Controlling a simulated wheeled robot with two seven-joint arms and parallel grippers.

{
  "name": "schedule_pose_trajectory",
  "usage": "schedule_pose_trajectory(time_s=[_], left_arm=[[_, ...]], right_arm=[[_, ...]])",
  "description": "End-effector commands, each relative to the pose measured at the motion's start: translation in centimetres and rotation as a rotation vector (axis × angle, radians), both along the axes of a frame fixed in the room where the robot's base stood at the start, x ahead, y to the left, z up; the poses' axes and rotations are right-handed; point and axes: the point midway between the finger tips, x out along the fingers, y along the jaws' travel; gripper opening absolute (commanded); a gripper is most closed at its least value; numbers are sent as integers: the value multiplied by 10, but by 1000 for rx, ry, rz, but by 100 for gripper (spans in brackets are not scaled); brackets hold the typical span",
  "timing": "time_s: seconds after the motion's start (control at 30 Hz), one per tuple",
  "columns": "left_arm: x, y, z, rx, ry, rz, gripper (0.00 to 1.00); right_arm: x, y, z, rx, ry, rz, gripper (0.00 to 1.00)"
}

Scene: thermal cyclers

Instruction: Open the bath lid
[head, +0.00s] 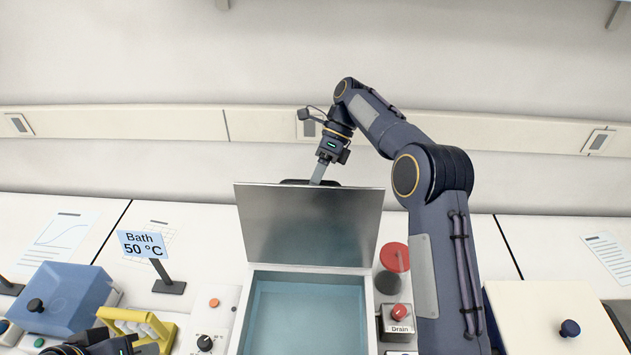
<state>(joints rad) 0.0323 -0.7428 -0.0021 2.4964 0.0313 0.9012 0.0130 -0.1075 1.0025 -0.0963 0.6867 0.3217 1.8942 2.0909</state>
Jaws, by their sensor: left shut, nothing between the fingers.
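The bath (310,313) is an open basin of pale blue water at the bottom middle. Its grey metal lid (310,228) stands raised at the bath's back edge, with its underside facing me. A dark handle (294,182) shows just above the lid's top edge. My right gripper (319,174) points down at that top edge, beside the handle; its fingertips are partly hidden behind the lid, so I cannot tell whether it grips. My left gripper (150,348) is low at the bottom left, beside a yellow rack, shut and empty, cut by the frame edge.
A "Bath 50 °C" sign (142,245) stands left of the bath. The yellow rack (137,322) and a blue device (65,298) are further left. A red-capped container (394,257) and a Drain button box (398,320) stand close on the right. A white box (545,315) is at far right.

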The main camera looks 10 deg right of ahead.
Motion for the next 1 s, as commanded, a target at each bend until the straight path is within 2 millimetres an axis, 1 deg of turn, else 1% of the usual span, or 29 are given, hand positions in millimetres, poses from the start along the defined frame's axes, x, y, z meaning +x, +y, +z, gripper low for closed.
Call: schedule_pose_trajectory(time_s=[0.17,0.3,0.5,0.6,0.8,0.9,1.0], left_arm=[[0,0,-2,0,0,0,0],[0,0,-15,0,0,0,0],[0,0,-24,0,0,0,0],[0,0,-36,0,0,0,0],[0,0,-46,0,0,0,0],[0,0,-48,0,0,0,0],[0,0,-49,0,0,0,0]], right_arm=[[0,-1,26,-1,-5,-1,44],[-22,3,50,0,-5,1,44],[-54,10,89,0,-5,2,44],[-78,14,96,0,-3,2,44],[-115,21,114,-1,-2,1,44],[-127,24,120,-1,-1,1,44],[-135,25,124,-1,-1,0,44]])
